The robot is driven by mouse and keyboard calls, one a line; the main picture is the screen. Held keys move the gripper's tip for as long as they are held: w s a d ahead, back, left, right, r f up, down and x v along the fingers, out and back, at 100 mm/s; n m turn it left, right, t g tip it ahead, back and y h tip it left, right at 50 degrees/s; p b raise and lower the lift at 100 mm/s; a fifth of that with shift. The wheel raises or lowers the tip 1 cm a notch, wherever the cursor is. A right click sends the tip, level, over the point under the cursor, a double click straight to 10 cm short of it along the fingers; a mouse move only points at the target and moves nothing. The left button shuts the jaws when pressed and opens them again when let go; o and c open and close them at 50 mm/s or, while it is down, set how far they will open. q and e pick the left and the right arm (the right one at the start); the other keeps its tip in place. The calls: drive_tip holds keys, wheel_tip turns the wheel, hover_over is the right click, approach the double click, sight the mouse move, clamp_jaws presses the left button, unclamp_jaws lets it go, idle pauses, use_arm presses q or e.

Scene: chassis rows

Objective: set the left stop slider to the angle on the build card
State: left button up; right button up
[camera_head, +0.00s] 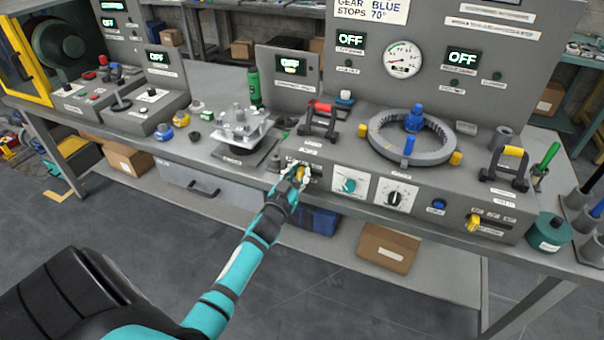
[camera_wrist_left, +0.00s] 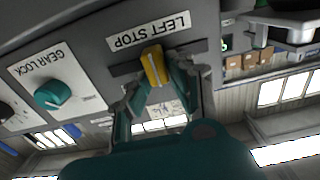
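The left stop slider is a yellow knob (camera_wrist_left: 154,66) under the LEFT STOP label (camera_wrist_left: 148,32) in the left wrist view. In the head view it shows as a small yellow spot (camera_head: 301,173) on the console front, partly covered. My left gripper (camera_head: 297,176) is at the slider. In the left wrist view its fingers (camera_wrist_left: 157,76) slant in on both sides of the knob and appear closed on it. The slider's scale is hidden or too small to read. The build card (camera_head: 372,10) reads GEAR BLUE, STOPS 70°. My right gripper is out of view.
Right of the slider are the teal gear lock knob (camera_head: 349,186) and a black-and-white dial (camera_head: 394,198). A grey ring gear (camera_head: 410,152) with blue and yellow parts sits above. A red-topped handle (camera_head: 320,120) stands behind the slider. Another yellow slider (camera_head: 473,222) is far right.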

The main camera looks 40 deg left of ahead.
use_arm(q)
drive_tip(key=o, duration=0.4)
drive_tip(key=v, duration=1.2)
drive_tip(key=shift+s, duration=0.1)
drive_tip(key=shift+f, duration=0.1)
drive_tip(key=s+d+f+m+g+h, duration=0.1)
drive_tip(key=s+d+f+g, duration=0.15)
drive_tip(key=f, duration=0.75)
drive_tip(key=s+d+f+g+h, duration=0.1)
drive_tip(key=s+d+f+g, duration=0.2)
drive_tip(key=f, duration=0.7)
drive_tip(key=s+d+f+m+g+h, duration=0.1)
drive_tip(key=s+d+f+g, duration=0.3)
drive_tip(key=f, duration=0.7)
drive_tip(key=s+d+f+m+g, duration=0.1)
drive_tip(key=s+d+f+g, duration=0.1)
drive_tip(key=s+f, duration=0.4)
drive_tip(key=s+d+f+m+g+h, duration=0.1)
drive_tip(key=s+f, duration=0.4)
drive_tip(key=s, duration=0.9)
drive_tip(key=s+d+f+m+g, duration=0.1)
drive_tip(key=s+f+g, duration=0.3)
drive_tip(key=s, duration=0.7)
drive_tip(key=shift+d+f, duration=0.45)
drive_tip(key=shift+f, duration=0.2)
drive_tip(key=shift+d+f, duration=0.45)
drive_tip(key=shift+f, duration=0.2)
